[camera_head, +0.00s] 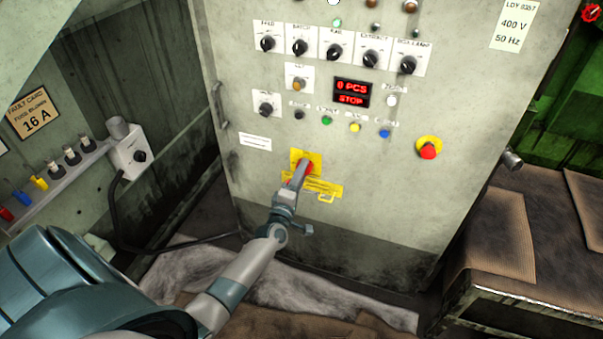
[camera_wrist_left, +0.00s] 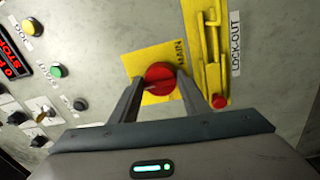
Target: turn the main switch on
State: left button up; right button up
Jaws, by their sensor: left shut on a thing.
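The main switch is a red rotary knob on a yellow plate (camera_wrist_left: 137,62) marked MAIN, low on the grey control cabinet. In the head view the plate (camera_head: 297,156) shows around my left gripper (camera_head: 301,172), which covers most of the knob. In the left wrist view the red knob (camera_wrist_left: 160,76) sits between the two fingers of my left gripper (camera_wrist_left: 158,92), which is shut on it. A yellow lock-out bar (camera_wrist_left: 207,60) stands beside the switch; it also shows in the head view (camera_head: 323,188). My right gripper is not in view.
The cabinet carries black selector knobs (camera_head: 300,47), coloured buttons, a red emergency stop (camera_head: 428,151) and a lit display (camera_head: 351,93) reading 0 PCS, STOP. A fuse shelf (camera_head: 60,170) is at the left, a worktop (camera_head: 500,235) at the right.

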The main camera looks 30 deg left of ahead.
pick_arm(q)
jog(key=shift+d+f+m, duration=0.1)
jog(key=shift+f+m, duration=0.05)
jog(key=shift+m, duration=0.15)
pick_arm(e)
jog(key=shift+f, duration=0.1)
pick_arm(q)
jog(key=o, duration=1)
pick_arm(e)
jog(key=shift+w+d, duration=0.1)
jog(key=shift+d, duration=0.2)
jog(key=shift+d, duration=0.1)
pick_arm(q)
jog(key=v, duration=1.7)
jog(key=shift+s+b, duration=0.25)
jog(key=shift+b, duration=0.2)
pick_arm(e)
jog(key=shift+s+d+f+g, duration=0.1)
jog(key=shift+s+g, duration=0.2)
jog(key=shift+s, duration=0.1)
